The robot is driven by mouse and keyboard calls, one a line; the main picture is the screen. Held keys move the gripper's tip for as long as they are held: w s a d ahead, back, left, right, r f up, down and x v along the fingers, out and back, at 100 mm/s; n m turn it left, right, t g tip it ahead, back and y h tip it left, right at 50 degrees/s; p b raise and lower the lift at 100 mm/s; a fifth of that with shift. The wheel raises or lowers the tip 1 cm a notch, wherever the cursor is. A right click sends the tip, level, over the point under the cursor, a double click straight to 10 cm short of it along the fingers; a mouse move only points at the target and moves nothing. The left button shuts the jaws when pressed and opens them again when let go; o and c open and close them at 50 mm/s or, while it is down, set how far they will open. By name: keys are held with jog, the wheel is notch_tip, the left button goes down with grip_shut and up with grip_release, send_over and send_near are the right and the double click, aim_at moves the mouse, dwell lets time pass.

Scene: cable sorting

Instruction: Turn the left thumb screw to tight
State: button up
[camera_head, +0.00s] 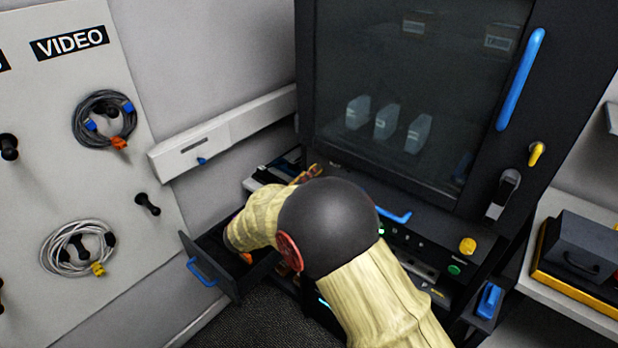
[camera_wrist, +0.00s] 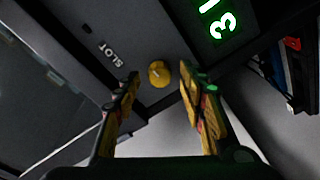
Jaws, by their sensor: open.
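A yellow thumb screw (camera_wrist: 159,74) with a pale mark on its face sits on a grey panel in the wrist view, close to the printed word SLOT. My gripper (camera_wrist: 159,80) is open, with one yellow-and-dark finger to each side of the screw in the picture. The fingers appear apart from it, and I cannot tell how far off it is in depth. In the head view my arm covers the left part of the cabinet front, so this screw is hidden there. Another yellow knob (camera_head: 467,245) shows on the right of the cabinet front.
A green lit display (camera_wrist: 222,22) is beside the screw. An open drawer (camera_head: 213,262) with a blue handle sticks out left of my arm. The dark glass-door cabinet (camera_head: 395,168) stands behind. A pegboard (camera_head: 75,190) with coiled cables is at the left.

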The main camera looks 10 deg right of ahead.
jog(key=shift+w+d, duration=0.2)
jog(key=shift+c, duration=0.4)
grip_shut()
